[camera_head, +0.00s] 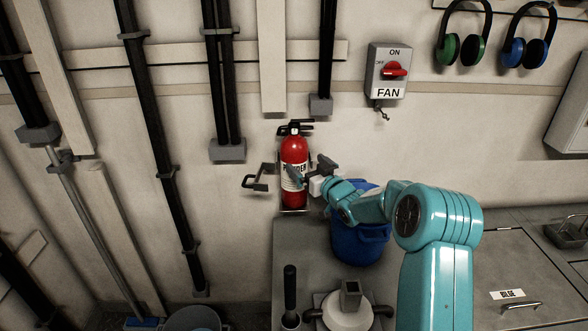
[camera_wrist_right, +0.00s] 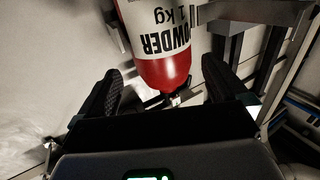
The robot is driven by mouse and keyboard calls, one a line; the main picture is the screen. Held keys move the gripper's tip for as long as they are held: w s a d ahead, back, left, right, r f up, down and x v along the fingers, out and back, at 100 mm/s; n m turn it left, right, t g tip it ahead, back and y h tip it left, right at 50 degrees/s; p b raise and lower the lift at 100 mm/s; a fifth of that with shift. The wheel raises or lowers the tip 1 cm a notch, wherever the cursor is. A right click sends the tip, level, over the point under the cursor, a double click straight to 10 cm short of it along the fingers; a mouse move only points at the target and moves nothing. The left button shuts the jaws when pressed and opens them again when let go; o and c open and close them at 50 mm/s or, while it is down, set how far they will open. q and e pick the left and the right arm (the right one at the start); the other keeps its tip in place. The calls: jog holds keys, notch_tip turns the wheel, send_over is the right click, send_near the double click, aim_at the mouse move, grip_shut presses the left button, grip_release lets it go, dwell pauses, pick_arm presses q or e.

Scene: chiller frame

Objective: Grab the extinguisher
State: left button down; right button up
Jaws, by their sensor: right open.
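The red extinguisher (camera_head: 293,148), with a white label reading POWDER, hangs upright on the wall in the head view. A dark clasp (camera_head: 258,178) sticks out on its left. My right gripper (camera_head: 305,173) is open at the front right of the extinguisher, at label height. In the right wrist view the extinguisher (camera_wrist_right: 158,42) appears upside down between and beyond the two open fingers of my right gripper (camera_wrist_right: 163,82). I see no finger closed on it. My left gripper is in neither view.
A blue bucket (camera_head: 358,245) stands on the grey counter just right of the extinguisher, partly behind my right arm. A FAN switch box (camera_head: 388,70) is on the wall above right. Black pipes (camera_head: 160,130) run down the wall at left.

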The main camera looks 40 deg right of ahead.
aim_at(302, 158)
jog(key=p+x, duration=0.1)
jog(key=x, duration=0.4)
jog(key=shift+w+f, duration=0.1)
jog(key=shift+w, duration=0.15)
jog(key=c, duration=1.5)
jog(key=shift+w+r, duration=0.1)
jog(key=shift+r, duration=0.2)
jog(key=shift+c, duration=1.4)
jog(key=shift+r, duration=0.1)
